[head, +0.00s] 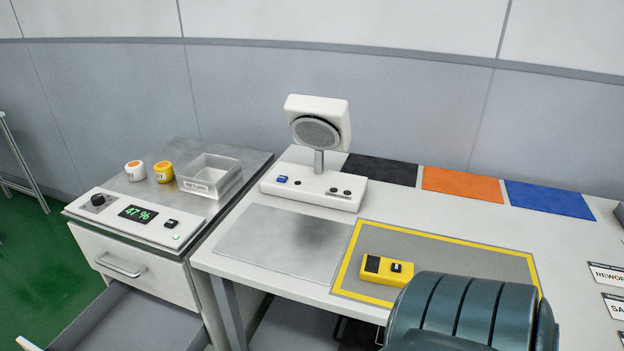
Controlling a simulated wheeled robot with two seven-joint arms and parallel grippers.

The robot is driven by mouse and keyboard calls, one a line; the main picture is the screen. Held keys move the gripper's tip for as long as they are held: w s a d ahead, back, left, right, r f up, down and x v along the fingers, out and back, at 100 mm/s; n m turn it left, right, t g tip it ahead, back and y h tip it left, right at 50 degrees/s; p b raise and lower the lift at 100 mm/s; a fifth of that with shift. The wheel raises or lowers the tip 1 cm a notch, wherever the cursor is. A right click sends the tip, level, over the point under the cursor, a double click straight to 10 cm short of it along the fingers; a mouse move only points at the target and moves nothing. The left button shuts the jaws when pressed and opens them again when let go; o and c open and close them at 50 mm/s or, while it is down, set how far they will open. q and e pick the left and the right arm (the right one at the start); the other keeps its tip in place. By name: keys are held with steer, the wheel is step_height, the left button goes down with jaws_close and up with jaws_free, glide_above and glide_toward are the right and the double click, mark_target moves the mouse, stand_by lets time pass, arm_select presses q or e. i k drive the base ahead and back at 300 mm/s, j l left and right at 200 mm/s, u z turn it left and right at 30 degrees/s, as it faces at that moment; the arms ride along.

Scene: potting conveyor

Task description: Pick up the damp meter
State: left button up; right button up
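A small yellow device (387,269) with a dark screen and a black button, which looks like the damp meter, lies on the grey mat with a yellow border (470,252) on the white table. It lies near the mat's left front corner, and nothing holds it. A dark teal, ribbed arm part, which seems to be mine, covers the mat's front right area close to the yellow device. Neither of my grippers shows in the head view.
A white device with a round grey head (318,132) stands at the back. A metal plate (284,242) lies left of the mat. Black, orange (463,185) and blue (549,198) mats line the back. The left cabinet bears a clear tray (210,176), two small jars and a "47 %" display; its drawer (130,318) is open.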

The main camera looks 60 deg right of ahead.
mark_target(373, 268)
steer(key=z, duration=2.25)
